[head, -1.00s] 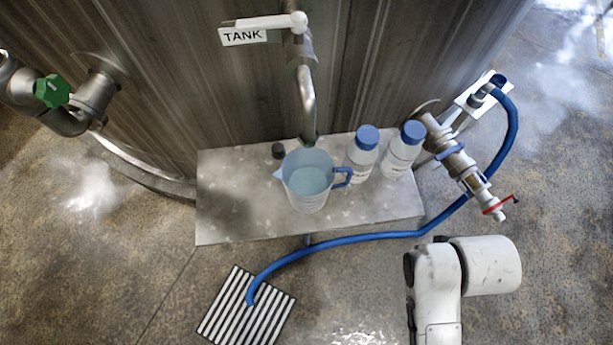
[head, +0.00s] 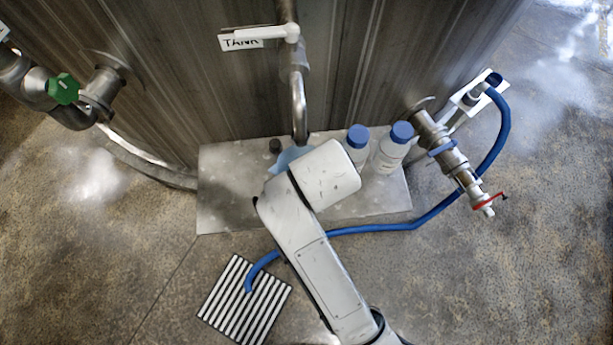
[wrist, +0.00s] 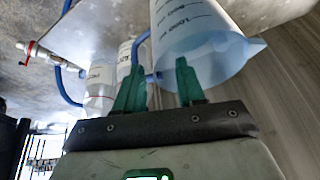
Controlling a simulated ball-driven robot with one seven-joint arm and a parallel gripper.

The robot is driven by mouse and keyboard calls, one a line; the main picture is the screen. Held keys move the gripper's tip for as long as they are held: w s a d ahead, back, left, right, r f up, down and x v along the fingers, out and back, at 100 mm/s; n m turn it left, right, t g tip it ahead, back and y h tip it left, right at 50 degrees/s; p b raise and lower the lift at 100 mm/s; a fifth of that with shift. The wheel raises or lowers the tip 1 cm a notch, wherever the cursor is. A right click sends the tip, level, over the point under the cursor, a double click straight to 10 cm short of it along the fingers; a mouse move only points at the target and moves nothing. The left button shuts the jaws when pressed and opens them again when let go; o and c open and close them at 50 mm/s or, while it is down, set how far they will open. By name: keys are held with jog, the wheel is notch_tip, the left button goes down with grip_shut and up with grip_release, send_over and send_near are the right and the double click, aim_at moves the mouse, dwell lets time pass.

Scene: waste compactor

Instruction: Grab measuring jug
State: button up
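The measuring jug (head: 284,159) stands on the grey ledge below the tank spout. In the head view my arm hides most of it, and only a light blue part of its rim shows. In the wrist view the translucent blue jug (wrist: 205,40), with printed marks, is close in front of my gripper (wrist: 160,62). Its two green fingers are apart. The jug's blue handle shows between and behind the fingertips. I cannot tell whether a finger touches the jug. My gripper is hidden in the head view.
Two white bottles with blue caps (head: 357,137) (head: 401,133) stand just right of the jug. A small dark cap (head: 275,146) is to its left. The steel spout (head: 299,110) hangs above. A blue hose (head: 400,226) runs past the ledge (head: 225,205) to a floor grate (head: 225,290).

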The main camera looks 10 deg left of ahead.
jog(key=shift+x, duration=2.7)
jog(key=shift+s+d, duration=0.1)
grip_shut()
